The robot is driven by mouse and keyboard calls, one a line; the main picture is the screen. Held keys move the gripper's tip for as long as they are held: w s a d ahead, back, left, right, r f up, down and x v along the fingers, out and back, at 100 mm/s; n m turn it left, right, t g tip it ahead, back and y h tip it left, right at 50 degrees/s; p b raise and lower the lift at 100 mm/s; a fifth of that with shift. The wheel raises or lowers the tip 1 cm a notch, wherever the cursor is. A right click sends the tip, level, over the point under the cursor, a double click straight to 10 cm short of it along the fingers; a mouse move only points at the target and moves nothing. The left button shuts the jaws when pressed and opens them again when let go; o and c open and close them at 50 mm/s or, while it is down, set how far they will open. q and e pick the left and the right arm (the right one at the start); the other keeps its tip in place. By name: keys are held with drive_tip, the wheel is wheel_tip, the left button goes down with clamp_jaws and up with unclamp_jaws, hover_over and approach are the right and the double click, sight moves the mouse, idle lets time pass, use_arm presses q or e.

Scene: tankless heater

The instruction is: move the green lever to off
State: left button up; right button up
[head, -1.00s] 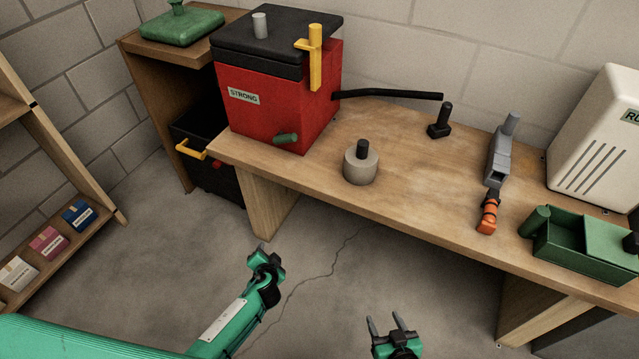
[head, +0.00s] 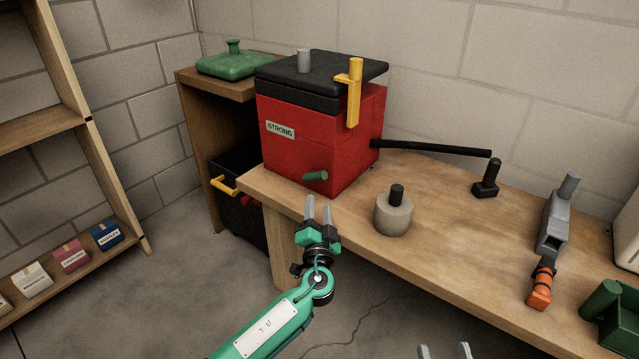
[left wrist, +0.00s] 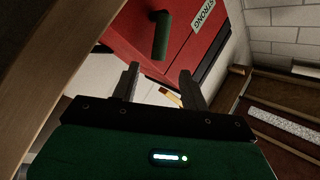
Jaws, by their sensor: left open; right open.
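The green lever (head: 315,176) sticks out low on the front of the red box (head: 300,150) labelled STRONG, which stands on the wooden workbench. The lever also shows in the left wrist view (left wrist: 161,36), just beyond the fingers. My left gripper (head: 318,208) is open and empty, just below and in front of the lever, with its fingers pointing up toward it and apart from it. In the left wrist view its two fingers (left wrist: 160,82) are spread, with nothing between the tips. My right gripper (head: 446,351) shows only its fingertips at the bottom edge; it is open and empty.
A grey cylinder with a black knob (head: 393,214) stands on the workbench (head: 440,210) right of my left gripper. A yellow handle (head: 354,95) and a black bar (head: 430,148) project from the red box. A black bin (head: 236,205) is below left.

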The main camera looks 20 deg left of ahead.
sight(319, 180)
use_arm(q)
drive_tip(key=x, duration=0.9)
drive_tip(key=shift+w, duration=0.15)
clamp_jaws()
